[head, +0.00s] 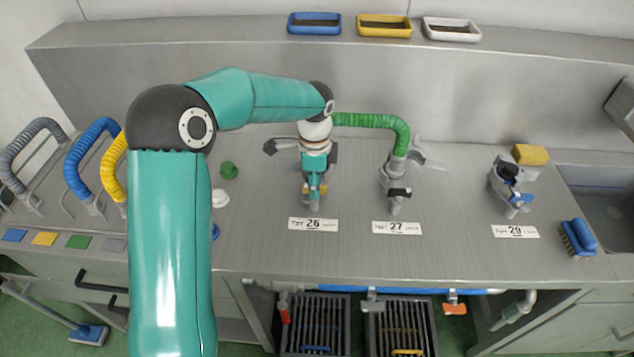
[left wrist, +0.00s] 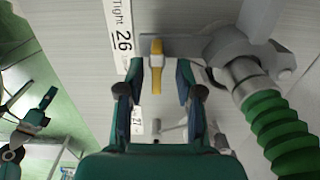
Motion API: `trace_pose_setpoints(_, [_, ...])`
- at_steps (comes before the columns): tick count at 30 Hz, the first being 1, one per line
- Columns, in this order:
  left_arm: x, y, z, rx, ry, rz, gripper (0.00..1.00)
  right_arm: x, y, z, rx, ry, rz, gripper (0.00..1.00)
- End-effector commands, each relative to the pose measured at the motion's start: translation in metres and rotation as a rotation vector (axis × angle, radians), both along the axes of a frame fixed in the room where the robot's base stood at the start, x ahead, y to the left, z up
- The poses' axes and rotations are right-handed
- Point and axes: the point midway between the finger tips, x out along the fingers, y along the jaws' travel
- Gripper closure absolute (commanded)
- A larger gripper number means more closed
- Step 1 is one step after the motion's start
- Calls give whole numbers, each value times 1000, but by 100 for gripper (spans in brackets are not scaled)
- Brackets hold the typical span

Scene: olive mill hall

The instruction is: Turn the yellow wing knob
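The yellow wing knob (left wrist: 156,66) shows in the left wrist view beside the label "26" (left wrist: 123,42). It stands between the two fingertips of my left gripper (left wrist: 160,72), with a gap on each side. The fingers are open. In the head view my left gripper (head: 314,182) points down over the fitting behind label 26 (head: 313,224) and hides most of it; only small bits of yellow show there. My right gripper is in neither view.
A green hose (head: 372,120) arches from behind my left gripper to the fitting at label 27 (head: 396,228). Another valve (head: 512,190) stands farther right, near a yellow sponge (head: 530,155) and a blue brush (head: 577,237). Grey, blue (head: 88,150) and yellow hoses stand at left.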

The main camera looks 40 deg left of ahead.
Motion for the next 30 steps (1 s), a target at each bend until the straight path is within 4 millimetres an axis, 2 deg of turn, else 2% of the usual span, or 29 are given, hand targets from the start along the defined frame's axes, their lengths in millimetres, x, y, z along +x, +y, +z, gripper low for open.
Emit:
trace_pose_setpoints(4, [-1,0,2,0,2,1,65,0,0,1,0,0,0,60])
trace_pose_setpoints(8, [0,0,12,-1,1,1,65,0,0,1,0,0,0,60])
trace_pose_setpoints(21, [2,0,94,-1,-3,1,65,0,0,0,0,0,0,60])
trace_pose_setpoints(25, [2,0,110,0,-1,0,65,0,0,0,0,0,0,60])
trace_pose_setpoints(30, [2,0,119,-1,1,-1,65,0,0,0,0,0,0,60])
